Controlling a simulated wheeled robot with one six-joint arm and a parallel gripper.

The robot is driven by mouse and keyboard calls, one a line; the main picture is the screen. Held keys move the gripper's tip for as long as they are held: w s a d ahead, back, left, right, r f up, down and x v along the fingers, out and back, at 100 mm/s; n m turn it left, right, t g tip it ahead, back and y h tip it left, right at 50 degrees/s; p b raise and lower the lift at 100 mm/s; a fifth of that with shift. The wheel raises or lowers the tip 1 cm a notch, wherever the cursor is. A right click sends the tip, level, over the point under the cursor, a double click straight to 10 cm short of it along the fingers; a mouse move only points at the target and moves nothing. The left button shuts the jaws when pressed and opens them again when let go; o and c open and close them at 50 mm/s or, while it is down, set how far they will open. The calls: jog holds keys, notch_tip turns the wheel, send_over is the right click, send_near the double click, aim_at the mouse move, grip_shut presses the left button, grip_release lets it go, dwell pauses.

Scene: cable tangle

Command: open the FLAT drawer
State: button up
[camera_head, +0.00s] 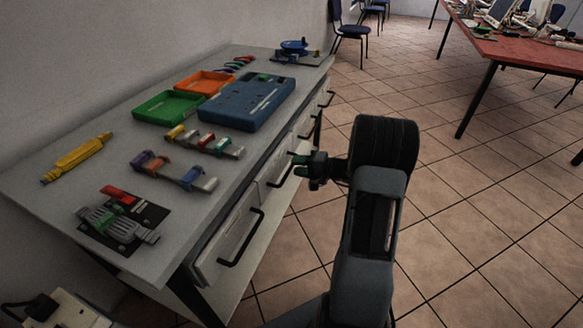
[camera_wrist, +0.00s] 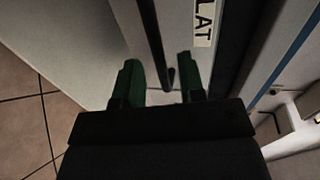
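The FLAT drawer shows in the wrist view as a pale front with a white label (camera_wrist: 203,22), on which only "LAT" is readable. Its black bar handle (camera_wrist: 154,40) runs down between my fingers. My gripper (camera_wrist: 160,82) is open, with one green finger on each side of the handle's lower end. A clear gap shows between each finger and the bar. In the head view my gripper (camera_head: 305,168) is at the workbench front, beside the handle (camera_head: 281,172) of the second drawer from the near end. That drawer front looks flush with its neighbours.
The workbench top (camera_head: 130,150) carries a blue case (camera_head: 247,103), green and orange trays and several tools. Another handle (camera_head: 241,238) sticks out from the nearest drawer. Tiled floor (camera_head: 450,220) is open to the right, with a red table (camera_head: 530,48) farther back.

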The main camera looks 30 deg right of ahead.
jog(key=shift+x, duration=1.35)
jog(key=shift+c, duration=0.3)
grip_shut()
